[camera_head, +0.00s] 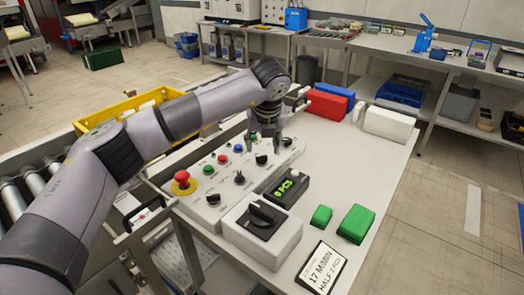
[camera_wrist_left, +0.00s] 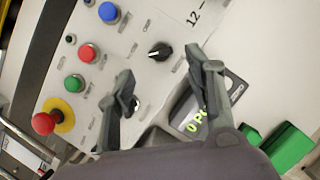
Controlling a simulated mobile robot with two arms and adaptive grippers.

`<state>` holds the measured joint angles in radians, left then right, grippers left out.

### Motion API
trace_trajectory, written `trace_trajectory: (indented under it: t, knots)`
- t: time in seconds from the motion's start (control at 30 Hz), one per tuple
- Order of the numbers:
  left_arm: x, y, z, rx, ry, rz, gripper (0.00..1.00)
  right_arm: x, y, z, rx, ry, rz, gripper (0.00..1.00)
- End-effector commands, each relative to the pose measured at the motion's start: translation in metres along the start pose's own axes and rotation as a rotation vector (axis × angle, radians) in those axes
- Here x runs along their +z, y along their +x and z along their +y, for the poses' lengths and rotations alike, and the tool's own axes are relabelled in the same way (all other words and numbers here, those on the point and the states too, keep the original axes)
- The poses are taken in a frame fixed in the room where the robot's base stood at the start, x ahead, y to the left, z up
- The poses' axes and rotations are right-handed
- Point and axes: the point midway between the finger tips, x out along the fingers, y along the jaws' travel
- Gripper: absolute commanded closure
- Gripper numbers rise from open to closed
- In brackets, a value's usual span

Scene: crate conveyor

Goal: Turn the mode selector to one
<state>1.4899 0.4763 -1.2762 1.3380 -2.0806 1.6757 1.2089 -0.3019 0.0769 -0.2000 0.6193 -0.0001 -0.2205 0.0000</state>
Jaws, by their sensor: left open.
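The white control panel (camera_head: 225,205) lies on the table and carries black rotary selectors and coloured buttons. One black selector (camera_head: 261,160) sits just below my left gripper (camera_head: 265,143). In the left wrist view, a black selector with a white mark (camera_wrist_left: 160,50) shows ahead of the gap between the open, empty fingers of my left gripper (camera_wrist_left: 162,68). It appears apart from both fingers. Another selector (camera_head: 239,178) is nearer the front; a finger partly covers it in the wrist view. I cannot read which selector is the mode one. My right gripper is out of view.
A red emergency button (camera_head: 182,177) stands on the panel's left end. A counter display (camera_head: 286,188), a white box with a large black knob (camera_head: 263,215), green blocks (camera_head: 356,223) and a sign (camera_head: 322,266) lie nearby. A yellow crate (camera_head: 128,104) stands behind my arm.

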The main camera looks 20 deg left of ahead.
Motion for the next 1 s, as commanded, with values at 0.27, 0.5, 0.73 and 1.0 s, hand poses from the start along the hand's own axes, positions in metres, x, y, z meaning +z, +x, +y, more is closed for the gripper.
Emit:
trace_trajectory:
  t: [0.27, 0.5, 0.73, 1.0]
  knots:
    - [0.0, 0.044, -0.001, 0.0, 0.0, 0.002, 0.52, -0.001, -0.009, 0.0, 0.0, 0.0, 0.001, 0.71]
    - [0.0, 0.055, -0.001, -0.002, 0.001, 0.0, 0.52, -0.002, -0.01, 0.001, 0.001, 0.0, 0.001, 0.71]
    - [0.0, 0.055, -0.001, -0.001, 0.001, 0.0, 0.54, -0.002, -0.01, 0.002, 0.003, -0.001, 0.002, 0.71]
    - [0.0, 0.055, -0.001, -0.001, 0.0, 0.0, 0.72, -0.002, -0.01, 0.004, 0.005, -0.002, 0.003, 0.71]
